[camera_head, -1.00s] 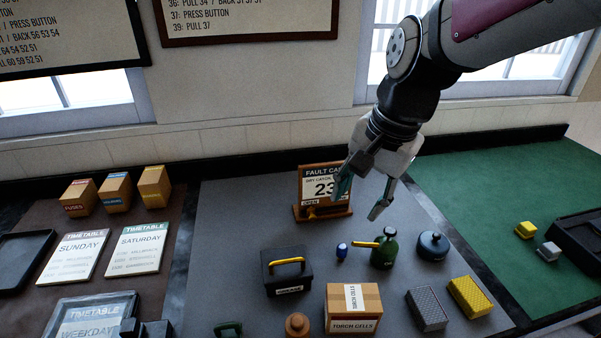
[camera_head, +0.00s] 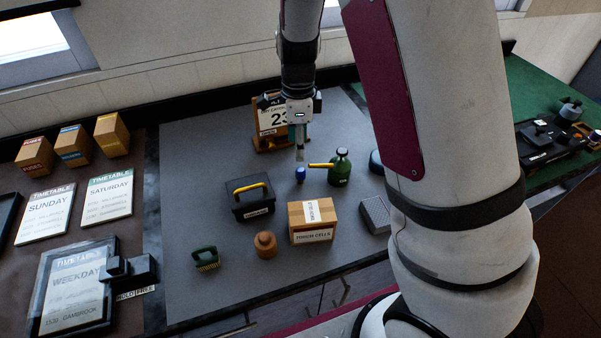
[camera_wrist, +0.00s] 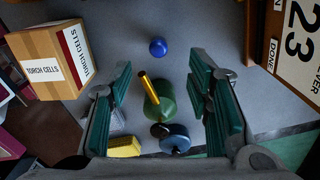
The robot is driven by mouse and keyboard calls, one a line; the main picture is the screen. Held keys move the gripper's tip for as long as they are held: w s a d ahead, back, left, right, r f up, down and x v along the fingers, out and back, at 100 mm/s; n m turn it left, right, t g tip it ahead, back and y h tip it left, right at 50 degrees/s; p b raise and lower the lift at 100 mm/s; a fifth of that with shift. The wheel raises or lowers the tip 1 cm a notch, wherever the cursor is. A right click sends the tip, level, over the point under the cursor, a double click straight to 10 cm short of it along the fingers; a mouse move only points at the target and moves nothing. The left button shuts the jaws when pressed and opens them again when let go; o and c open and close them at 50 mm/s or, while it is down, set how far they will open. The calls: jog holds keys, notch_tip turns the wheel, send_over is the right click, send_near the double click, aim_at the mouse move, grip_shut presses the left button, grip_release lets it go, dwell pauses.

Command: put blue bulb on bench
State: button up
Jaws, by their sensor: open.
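The small blue bulb (camera_head: 300,174) stands on the grey mat of the bench (camera_head: 190,235), just left of the green oil can's yellow spout. In the wrist view the blue bulb (camera_wrist: 158,46) shows as a round blue shape beyond my fingertips, on bare grey surface. My gripper (camera_head: 299,150) is above and slightly behind the bulb, pointing down. In the wrist view my gripper (camera_wrist: 160,75) is open, its two teal-padded fingers apart with nothing held between them. The green oil can (camera_wrist: 160,100) shows between the fingers, below them.
The green oil can (camera_head: 340,168) stands close right of the bulb. A torch cells box (camera_head: 312,220), black toolbox (camera_head: 248,197), brown jar (camera_head: 265,245) and green brush (camera_head: 206,258) stand nearer. The fault calendar (camera_head: 270,122) stands behind my gripper. Grey mat at left is clear.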

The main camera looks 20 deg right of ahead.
aim_at(301, 169)
notch_tip(301, 169, down, 5)
jog(key=shift+f, duration=0.2)
jog(key=f, duration=0.2)
jog(key=f+p, duration=0.1)
jog(key=f, duration=0.1)
jog(key=shift+s+d, duration=0.2)
jog(key=shift+s, duration=0.1)
jog(key=shift+w+f, duration=0.1)
jog(key=shift+f, duration=0.5)
grip_shut()
jog(key=shift+r, duration=0.1)
